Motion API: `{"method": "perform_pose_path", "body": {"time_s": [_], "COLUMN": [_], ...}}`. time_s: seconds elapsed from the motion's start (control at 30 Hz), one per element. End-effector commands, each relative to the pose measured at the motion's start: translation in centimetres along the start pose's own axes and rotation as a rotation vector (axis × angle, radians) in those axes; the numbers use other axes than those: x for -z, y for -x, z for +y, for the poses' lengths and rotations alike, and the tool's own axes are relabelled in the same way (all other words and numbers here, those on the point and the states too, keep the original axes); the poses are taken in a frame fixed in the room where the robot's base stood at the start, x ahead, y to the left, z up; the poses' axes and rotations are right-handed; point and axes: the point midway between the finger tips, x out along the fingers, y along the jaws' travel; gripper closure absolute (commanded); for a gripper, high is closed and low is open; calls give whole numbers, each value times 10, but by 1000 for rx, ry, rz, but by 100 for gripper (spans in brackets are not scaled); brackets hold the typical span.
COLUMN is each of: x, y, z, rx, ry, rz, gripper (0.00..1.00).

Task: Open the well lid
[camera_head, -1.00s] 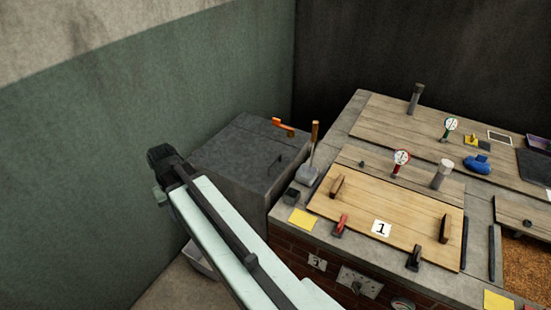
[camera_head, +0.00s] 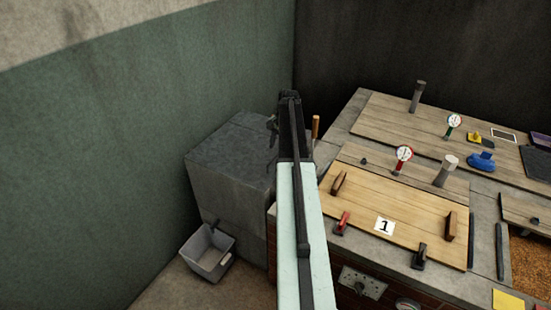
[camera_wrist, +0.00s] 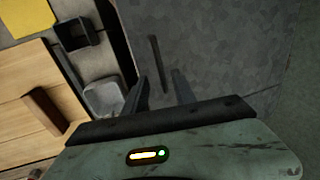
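The well lid appears to be the dark grey top (camera_head: 235,138) of the box in the corner; its right part is hidden behind my arm in the head view. In the wrist view the grey lid surface (camera_wrist: 225,50) fills the middle and right. A thin dark bar handle (camera_wrist: 158,60) stands on it near its left edge. In the head view my arm hides most of the gripper.
A brick counter stands to the right, with a wooden lid marked 1 (camera_head: 400,203), gauges and clamps. A scoop's wooden handle (camera_head: 315,128) rises close beside my arm; its metal pan (camera_wrist: 104,99) shows in the wrist view. A grey bin (camera_head: 207,252) sits on the floor.

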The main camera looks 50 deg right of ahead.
Motion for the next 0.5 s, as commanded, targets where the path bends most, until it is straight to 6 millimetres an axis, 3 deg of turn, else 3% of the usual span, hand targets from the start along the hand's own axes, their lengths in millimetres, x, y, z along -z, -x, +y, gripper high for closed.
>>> {"method": "perform_pose_path", "body": {"time_s": [0.03,0.2,0.5], "x": [0,0,0], "y": [-19,-48,-54], "z": [2,2,0], "rx": [0,0,0], "ry": [1,1,0], "rz": [0,0,0], "gripper": [68,68,68]}}
